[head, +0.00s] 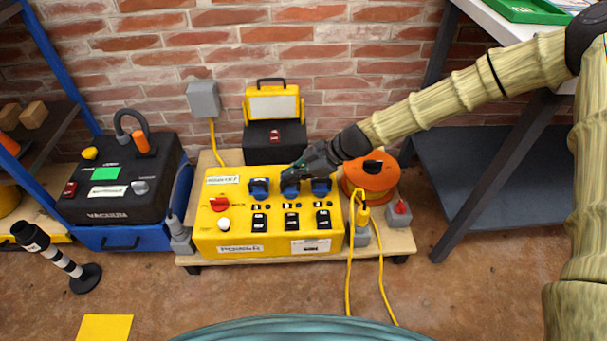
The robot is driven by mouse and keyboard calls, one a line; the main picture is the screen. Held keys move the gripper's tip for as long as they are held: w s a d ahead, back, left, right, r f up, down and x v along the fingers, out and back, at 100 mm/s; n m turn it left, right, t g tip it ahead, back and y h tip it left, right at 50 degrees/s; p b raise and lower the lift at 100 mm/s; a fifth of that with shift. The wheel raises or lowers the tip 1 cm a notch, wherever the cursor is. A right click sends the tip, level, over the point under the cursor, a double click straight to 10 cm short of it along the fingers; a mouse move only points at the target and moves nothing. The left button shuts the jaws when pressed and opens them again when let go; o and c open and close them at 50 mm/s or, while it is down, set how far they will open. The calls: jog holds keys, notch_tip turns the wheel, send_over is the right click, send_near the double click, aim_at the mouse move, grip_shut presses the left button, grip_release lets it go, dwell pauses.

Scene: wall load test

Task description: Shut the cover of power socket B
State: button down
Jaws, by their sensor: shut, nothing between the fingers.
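The yellow power box (212,238) stands on a low wooden board. Three blue sockets sit in a row across its upper face: a left one (260,188), a middle one (290,189) and a right one (321,187). Their letters are too small to read, so I cannot tell which is B. My gripper (293,173) is shut and empty, with its tips just at or above the upper edge of the middle socket. It partly hides that socket's top. I cannot tell whether the tips touch it, or how far each cover is open.
Black switches (291,220), a red knob (218,204) and a white button (223,224) share the box's face. An orange cable reel (372,180) stands close to the right, with yellow cables (350,270). A yellow work lamp (272,104) stands behind. A black vacuum (120,180) is left.

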jog(key=shift+s+f, duration=0.3)
jog(key=shift+f, duration=0.1)
jog(key=shift+a+r, duration=0.1)
jog(key=shift+r, duration=0.05)
jog(key=shift+w+r+p, duration=0.1)
jog(key=shift+r+p, duration=0.55)
jog(key=shift+r, duration=0.3)
jog(key=a+r+p+v, duration=0.1)
jog(key=p+v, duration=0.4)
jog(key=v, duration=0.7)
jog(key=shift+s+a+r, duration=0.15)
jog(key=shift+s+r, duration=0.3)
